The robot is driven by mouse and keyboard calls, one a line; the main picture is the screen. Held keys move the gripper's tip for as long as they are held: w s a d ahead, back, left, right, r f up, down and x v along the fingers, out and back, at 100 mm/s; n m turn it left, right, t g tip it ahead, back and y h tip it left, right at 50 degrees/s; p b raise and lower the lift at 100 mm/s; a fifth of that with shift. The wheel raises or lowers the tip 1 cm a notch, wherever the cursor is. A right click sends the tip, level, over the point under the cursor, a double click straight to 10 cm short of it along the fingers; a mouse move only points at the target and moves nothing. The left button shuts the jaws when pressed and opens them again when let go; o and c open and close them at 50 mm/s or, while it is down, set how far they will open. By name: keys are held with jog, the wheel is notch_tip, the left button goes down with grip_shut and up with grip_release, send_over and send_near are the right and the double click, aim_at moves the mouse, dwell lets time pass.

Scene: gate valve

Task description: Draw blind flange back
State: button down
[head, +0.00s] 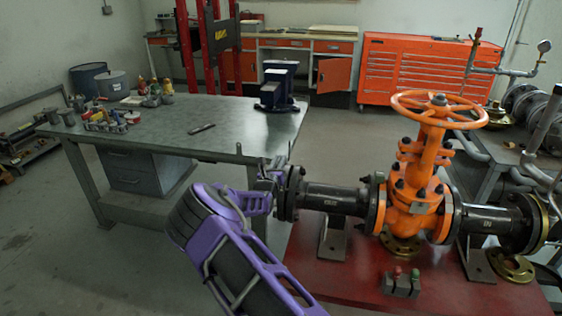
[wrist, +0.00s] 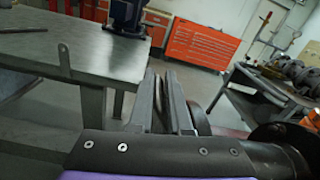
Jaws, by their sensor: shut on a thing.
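The dark round blind flange (head: 280,195) is at the left end of the black pipe, against the pipe's own flange (head: 295,193). I cannot tell if there is a gap between them. My purple arm reaches up from below, and my gripper (head: 268,176) is at the upper left of the blind flange. In the wrist view my gripper (wrist: 163,82) shows two long dark fingers close together, shut on the blind flange. The held part is mostly hidden between the fingers. A dark disc edge (wrist: 198,118) shows just right of them.
The orange gate valve (head: 412,190) with its handwheel (head: 438,108) stands on the red table (head: 340,275). A metal workbench (head: 190,135) with a blue vise (head: 277,88) is behind at left. Open floor lies between bench and red table.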

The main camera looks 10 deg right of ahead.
jog(key=shift+w+a+f, duration=0.1)
jog(key=shift+w+a, duration=0.1)
jog(key=shift+a, duration=0.45)
jog(key=c, duration=1)
grip_release()
jog(key=shift+o, duration=0.2)
jog(key=p+v, duration=0.1)
jog(key=v, duration=1.6)
jog(key=shift+s, duration=0.2)
